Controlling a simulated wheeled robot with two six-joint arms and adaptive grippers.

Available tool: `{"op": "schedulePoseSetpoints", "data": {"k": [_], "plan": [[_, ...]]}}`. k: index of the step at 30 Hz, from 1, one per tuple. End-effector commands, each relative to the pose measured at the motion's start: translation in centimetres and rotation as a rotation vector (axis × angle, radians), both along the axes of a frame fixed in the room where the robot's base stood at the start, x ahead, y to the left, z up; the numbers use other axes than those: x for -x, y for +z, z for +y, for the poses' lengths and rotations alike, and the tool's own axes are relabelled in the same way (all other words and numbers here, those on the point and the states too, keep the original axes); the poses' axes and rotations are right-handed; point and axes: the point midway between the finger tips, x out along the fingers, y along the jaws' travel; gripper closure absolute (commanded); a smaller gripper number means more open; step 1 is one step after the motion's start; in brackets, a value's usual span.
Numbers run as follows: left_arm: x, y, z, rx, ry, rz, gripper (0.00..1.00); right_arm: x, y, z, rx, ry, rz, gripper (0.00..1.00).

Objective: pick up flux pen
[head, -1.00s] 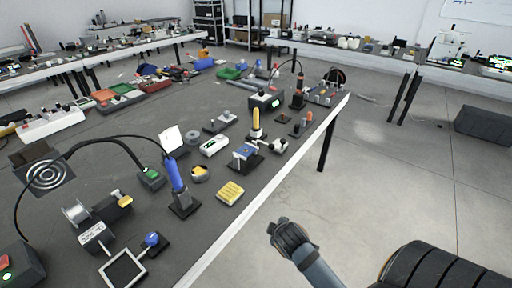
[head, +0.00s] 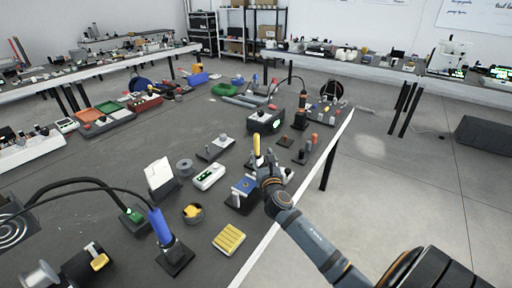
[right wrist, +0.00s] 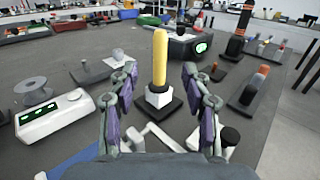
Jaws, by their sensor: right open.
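The flux pen appears to be the yellow stick (head: 256,144) standing upright in a small holder near the table's right edge. In the right wrist view the yellow pen (right wrist: 160,58) stands upright in a white collar on a black base (right wrist: 160,103). My right gripper (head: 266,172) is open and empty, on the near side of the pen. In the right wrist view its two fingers (right wrist: 160,80) stand to the left and right of the pen, with the pen appearing beyond them. In the head view the gripper hides the holder's lower part. My left gripper is not in view.
A white meter (right wrist: 52,117) lies left of the gripper, with a spool (right wrist: 34,90) behind it. A dark box with a green display (right wrist: 190,44) stands behind the pen. A blue-topped stand (head: 244,187) is close to the gripper. Orange-tipped items (right wrist: 254,85) stand right.

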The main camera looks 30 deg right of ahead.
Motion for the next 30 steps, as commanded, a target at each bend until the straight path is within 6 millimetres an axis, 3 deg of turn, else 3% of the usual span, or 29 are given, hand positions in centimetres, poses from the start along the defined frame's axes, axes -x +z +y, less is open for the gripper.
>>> {"op": "schedulePoseSetpoints", "data": {"k": [1,3,5,8,11,15,21,28,30], "plan": [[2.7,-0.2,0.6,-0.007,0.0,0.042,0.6,-1.0,0.1,-0.4,-0.001,-0.002,-0.002,0.52],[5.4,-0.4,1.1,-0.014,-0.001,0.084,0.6,-2.0,0.1,-0.8,-0.001,-0.001,-0.002,0.52],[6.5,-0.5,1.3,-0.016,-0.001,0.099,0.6,-2.6,0.1,-1.1,-0.003,-0.002,-0.001,0.52],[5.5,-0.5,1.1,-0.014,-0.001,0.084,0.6,-3.1,0.0,-1.3,-0.004,-0.001,0.001,0.52],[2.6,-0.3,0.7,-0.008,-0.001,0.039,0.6,-3.3,0.0,-1.4,-0.004,-0.001,-0.001,0.52],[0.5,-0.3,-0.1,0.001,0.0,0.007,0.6,-5.3,-0.1,-2.2,-0.006,-0.002,-0.002,0.52],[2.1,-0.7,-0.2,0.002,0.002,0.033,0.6,-7.7,-0.1,-3.2,-0.004,0.0,0.0,0.52],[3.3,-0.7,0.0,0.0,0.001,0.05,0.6,-7.8,-0.2,-3.2,-0.004,0.0,0.0,0.52],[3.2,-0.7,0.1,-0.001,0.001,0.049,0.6,-7.8,-0.2,-3.2,-0.004,0.0,0.0,0.61]]}}
